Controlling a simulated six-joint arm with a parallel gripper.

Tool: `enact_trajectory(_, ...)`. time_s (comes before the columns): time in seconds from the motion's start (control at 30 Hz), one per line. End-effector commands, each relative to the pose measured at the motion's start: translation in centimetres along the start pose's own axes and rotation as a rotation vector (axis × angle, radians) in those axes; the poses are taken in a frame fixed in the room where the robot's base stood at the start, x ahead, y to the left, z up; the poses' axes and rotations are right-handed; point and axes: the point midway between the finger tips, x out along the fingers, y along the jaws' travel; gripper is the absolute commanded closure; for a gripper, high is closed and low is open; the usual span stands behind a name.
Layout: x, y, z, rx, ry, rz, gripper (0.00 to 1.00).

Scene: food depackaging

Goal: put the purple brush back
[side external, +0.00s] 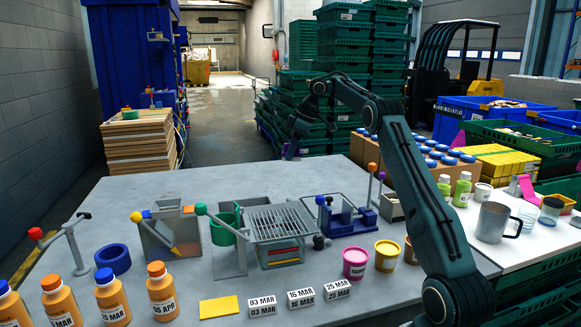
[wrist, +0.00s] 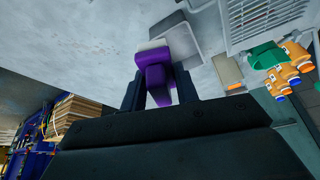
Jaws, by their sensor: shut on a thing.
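The purple brush (wrist: 156,60) is between the two dark fingers of my gripper (wrist: 159,95) in the wrist view. My gripper is shut on it. The brush's far part lies in front of a pale grey flat piece on the table (wrist: 205,32), and I cannot tell whether they touch. In the side view my gripper (side external: 290,152) hangs near the back edge of the grey table (side external: 190,190), beyond the stations. The brush is too small there to make out clearly.
A metal grill box (side external: 281,222), a green clamp (side external: 226,228) and a blue press (side external: 345,217) stand mid-table. Orange bottles (side external: 161,290) line the front left. Pink (side external: 355,263) and yellow tubs (side external: 387,256) stand front right. The table's back left is clear.

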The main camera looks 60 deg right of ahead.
Motion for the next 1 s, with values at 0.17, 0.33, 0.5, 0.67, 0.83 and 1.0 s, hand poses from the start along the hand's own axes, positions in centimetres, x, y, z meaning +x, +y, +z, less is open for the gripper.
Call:
enact_trajectory(0.17, -0.2, 0.9, 0.6, 0.046, 0.005, 0.018, 0.88)
enact_trajectory(0.33, -0.3, 1.0, 0.6, 0.051, 0.006, 0.019, 0.88)
enact_trajectory(0.5, -0.1, 0.9, 0.5, 0.05, 0.008, 0.016, 0.88)
enact_trajectory(0.67, 0.3, 0.9, 0.5, 0.052, 0.013, 0.011, 0.88)
enact_trajectory(0.83, 1.0, 0.9, 0.7, 0.052, 0.016, 0.009, 0.88)
enact_trajectory(1.0, 1.8, 0.9, 1.1, 0.051, 0.013, 0.012, 0.88)
